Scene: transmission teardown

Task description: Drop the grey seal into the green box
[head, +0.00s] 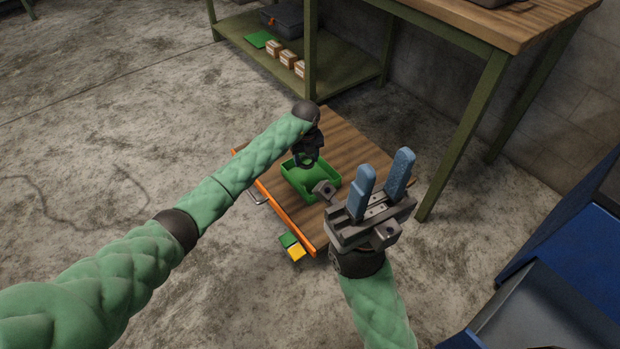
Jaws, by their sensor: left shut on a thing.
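The green box (296,182) is an open tray on a low wooden-topped cart. My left gripper (306,153) is over the far part of the box, pointing down. It is shut on a small dark ring-shaped thing, which looks like the grey seal (306,164); green shows through its middle. I cannot tell the exact height of the ring above the box floor. My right gripper (382,180), with two blue fingers, is open and empty to the right of the box, nearer to me. It hides part of the cart.
The cart (345,140) has an orange edge, with green and yellow blocks (292,246) at its near corner. A workbench (480,25) stands behind; its lower shelf (340,75) holds small boxes (288,58) and a dark case. A blue bin (560,260) is at right.

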